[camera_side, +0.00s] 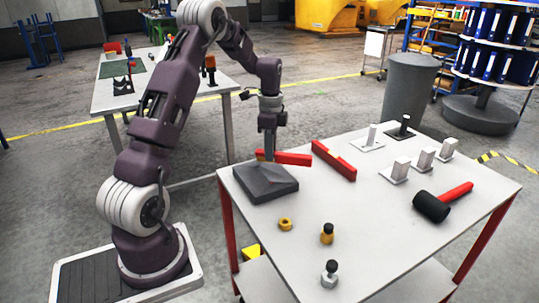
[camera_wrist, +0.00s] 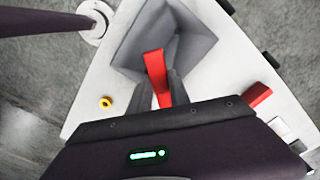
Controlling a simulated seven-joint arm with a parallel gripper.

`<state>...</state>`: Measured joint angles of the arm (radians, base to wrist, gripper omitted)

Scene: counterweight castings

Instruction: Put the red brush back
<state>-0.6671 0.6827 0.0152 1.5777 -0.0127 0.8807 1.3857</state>
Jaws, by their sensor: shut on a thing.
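My gripper (camera_side: 268,153) points down over the back of the table, shut on a red bar-shaped thing, the red brush (camera_side: 290,158). The brush lies roughly level, with its longer part sticking out to the right of the fingers. In the wrist view the brush (camera_wrist: 155,68) runs between the fingers (camera_wrist: 162,92), above the dark grey casting (camera_wrist: 190,45). In the side view the brush is at the back edge of the casting (camera_side: 265,186); I cannot tell whether they touch. The underside of the brush is hidden.
A second red bar (camera_side: 334,161) lies just right of the brush. Several pale blocks on plates (camera_side: 399,170) stand at the right, with a black mallet (camera_side: 432,207) in front. A brass nut (camera_side: 285,224) and small weights (camera_side: 327,234) stand near the front. The table's middle is clear.

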